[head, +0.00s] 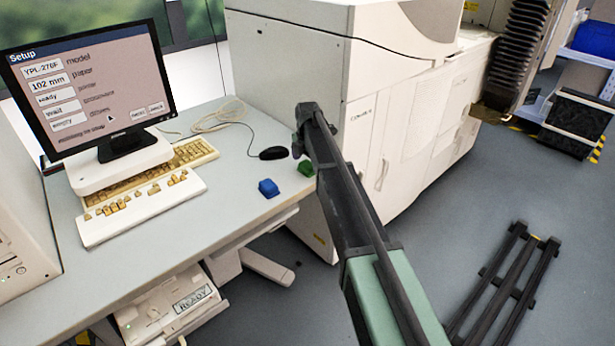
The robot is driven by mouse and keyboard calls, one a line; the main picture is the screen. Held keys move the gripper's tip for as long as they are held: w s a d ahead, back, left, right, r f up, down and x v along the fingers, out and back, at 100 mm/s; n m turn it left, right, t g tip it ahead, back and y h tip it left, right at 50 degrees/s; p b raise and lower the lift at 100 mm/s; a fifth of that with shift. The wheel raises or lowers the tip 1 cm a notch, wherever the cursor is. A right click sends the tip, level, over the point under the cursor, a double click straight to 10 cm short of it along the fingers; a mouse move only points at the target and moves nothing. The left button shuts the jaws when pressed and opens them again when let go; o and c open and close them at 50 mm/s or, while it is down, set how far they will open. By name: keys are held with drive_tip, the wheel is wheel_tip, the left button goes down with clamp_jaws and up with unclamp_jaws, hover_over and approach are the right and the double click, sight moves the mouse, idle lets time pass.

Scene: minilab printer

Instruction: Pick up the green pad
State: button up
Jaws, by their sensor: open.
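The green pad (306,168) is a small dark green block on the grey desk, near the desk's right edge. My arm reaches up from the lower right, and my gripper (299,146) is just above and slightly left of the pad in the picture. The gripper is open, but its fingers are small and dark and partly hidden by my own arm. Whether a finger touches the pad cannot be told. My arm covers part of the pad's right side.
A blue block (268,188) lies left of the pad, and a black mouse (273,153) lies behind it. A keyboard (145,203) and monitor (92,88) stand further left on the desk (190,245). A large white machine (300,75) stands close behind and right.

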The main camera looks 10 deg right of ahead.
sight(307, 164)
wheel_tip(307, 164, down, 2)
drive_tip(key=shift+f+b, duration=0.25)
drive_tip(key=shift+b, duration=0.2)
drive_tip(key=shift+r, duration=0.25)
drive_tip(key=shift+c, duration=0.3)
drive_tip(key=c, duration=1)
drive_tip(key=shift+p, duration=0.3)
wheel_tip(307, 164, up, 20)
drive_tip(key=p, duration=2)
